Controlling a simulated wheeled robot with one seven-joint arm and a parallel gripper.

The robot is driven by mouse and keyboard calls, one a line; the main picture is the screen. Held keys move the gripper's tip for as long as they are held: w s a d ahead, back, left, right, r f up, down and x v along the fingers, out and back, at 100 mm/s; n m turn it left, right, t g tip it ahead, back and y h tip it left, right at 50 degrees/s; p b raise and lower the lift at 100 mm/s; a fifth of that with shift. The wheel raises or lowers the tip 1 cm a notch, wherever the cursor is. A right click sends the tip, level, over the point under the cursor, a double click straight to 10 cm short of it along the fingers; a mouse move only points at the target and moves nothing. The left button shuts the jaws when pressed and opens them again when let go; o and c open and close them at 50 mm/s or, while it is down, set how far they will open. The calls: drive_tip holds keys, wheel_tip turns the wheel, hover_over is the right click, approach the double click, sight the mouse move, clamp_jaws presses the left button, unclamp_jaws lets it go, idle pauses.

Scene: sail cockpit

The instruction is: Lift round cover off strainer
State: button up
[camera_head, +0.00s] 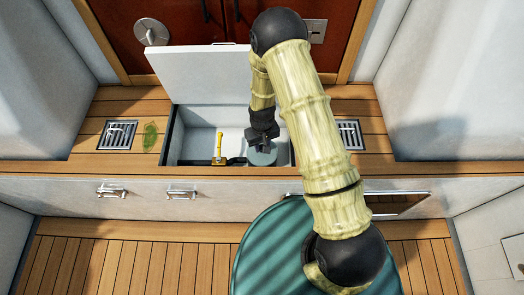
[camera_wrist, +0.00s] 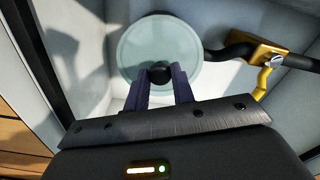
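The round cover (camera_wrist: 160,40) is a pale grey-green disc with a black knob (camera_wrist: 160,73) on it. In the head view the cover (camera_head: 263,157) is in the right half of an open white locker, partly hidden by my gripper (camera_head: 262,139). In the wrist view the two dark purple fingers of my gripper (camera_wrist: 162,80) stand on either side of the knob, with little or no gap. I cannot tell whether they press on it. The strainer under the cover is hidden.
The locker's white lid (camera_head: 203,72) stands raised behind it. A brass fitting with a yellow handle (camera_head: 219,146) and a black hose (camera_wrist: 232,51) is left of the cover in the head view. Locker walls are close around. A green leaf-like item (camera_head: 150,136) lies near the left grating (camera_head: 118,135).

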drive_tip(key=shift+c, duration=1)
drive_tip(key=shift+r, duration=0.1)
wheel_tip(320, 180, up, 10)
drive_tip(key=p, duration=0.2)
drive_tip(key=d+r+m+p, duration=0.1)
drive_tip(key=d+r+p, duration=0.3)
drive_tip(key=r+p, duration=0.8)
drive_tip(key=w+d+r+m+p, duration=0.1)
drive_tip(key=d+r+p, duration=0.4)
drive_tip(key=r+p, duration=0.7)
drive_tip(key=w+d+r+m+p, duration=0.1)
drive_tip(key=d+r+p, duration=0.3)
drive_tip(key=r+p, duration=0.8)
drive_tip(key=m+p, duration=0.1)
drive_tip(key=p, duration=0.3)
drive_tip(key=shift+d+p, duration=0.3)
drive_tip(key=shift+p, duration=0.1)
